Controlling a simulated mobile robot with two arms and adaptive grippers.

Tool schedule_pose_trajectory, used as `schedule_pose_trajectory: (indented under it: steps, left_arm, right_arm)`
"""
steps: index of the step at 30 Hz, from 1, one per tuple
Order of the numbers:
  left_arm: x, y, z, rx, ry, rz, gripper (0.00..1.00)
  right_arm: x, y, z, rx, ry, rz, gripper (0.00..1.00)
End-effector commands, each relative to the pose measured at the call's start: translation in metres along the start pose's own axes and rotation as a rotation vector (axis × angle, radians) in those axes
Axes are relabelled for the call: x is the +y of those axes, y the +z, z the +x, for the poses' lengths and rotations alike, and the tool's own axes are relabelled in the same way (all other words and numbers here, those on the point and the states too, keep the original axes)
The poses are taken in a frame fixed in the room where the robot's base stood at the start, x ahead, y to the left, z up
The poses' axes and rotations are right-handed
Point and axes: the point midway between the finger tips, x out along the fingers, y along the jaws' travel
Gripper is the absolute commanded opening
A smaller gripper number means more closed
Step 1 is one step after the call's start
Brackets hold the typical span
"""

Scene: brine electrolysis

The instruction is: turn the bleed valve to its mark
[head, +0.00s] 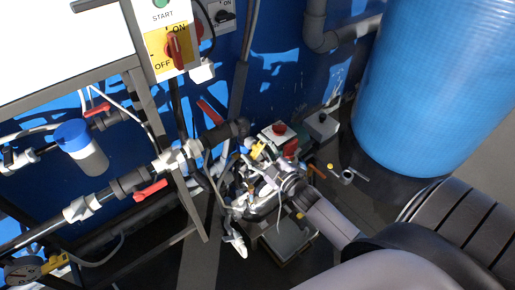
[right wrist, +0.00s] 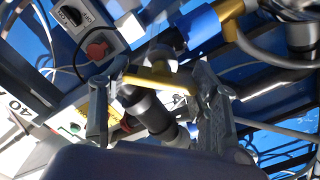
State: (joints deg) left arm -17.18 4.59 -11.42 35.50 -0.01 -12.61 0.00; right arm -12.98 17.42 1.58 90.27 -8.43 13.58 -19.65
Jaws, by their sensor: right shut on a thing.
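The bleed valve appears to be the yellow-handled valve (right wrist: 160,83) between the fingers of my right gripper (right wrist: 160,105) in the right wrist view. Its yellow bar spans most of the gap between the two grey fingers, and the gripper is shut on it. In the head view my right gripper (head: 266,168) reaches into crowded pipework at the centre, and a yellow piece (head: 258,150) shows just beyond it. The fingers and fittings hide much of the valve there. I cannot make out its mark. My left gripper is not in view.
A yellow ON/OFF switch panel (head: 168,52) hangs above. Red-handled valves (head: 150,190) and a blue-capped filter (head: 83,148) line the pipes at left. A large blue tank (head: 435,80) stands at right. Small boxes with red buttons (head: 279,129) are close behind the gripper.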

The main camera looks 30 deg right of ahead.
Motion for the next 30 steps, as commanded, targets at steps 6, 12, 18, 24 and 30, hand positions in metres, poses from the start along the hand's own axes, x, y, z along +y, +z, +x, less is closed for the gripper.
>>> schedule_pose_trajectory:
  steps: [6, 12, 18, 24, 30]
  left_arm:
    - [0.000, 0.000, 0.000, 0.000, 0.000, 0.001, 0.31]
    - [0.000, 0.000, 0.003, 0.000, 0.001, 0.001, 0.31]
    - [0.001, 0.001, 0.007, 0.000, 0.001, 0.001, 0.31]
    - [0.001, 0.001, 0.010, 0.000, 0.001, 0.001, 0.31]
    - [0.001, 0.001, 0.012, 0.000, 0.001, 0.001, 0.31]
  right_arm:
    - [-0.002, 0.001, 0.000, -0.001, 0.000, -0.205, 0.28]
    - [-0.003, 0.001, 0.000, -0.001, -0.001, -0.391, 0.28]
    - [-0.003, 0.001, 0.000, 0.000, 0.000, -0.557, 0.28]
    - [-0.004, 0.002, 0.000, 0.000, -0.001, -0.682, 0.28]
    - [-0.004, 0.002, 0.000, 0.000, -0.001, -0.760, 0.28]
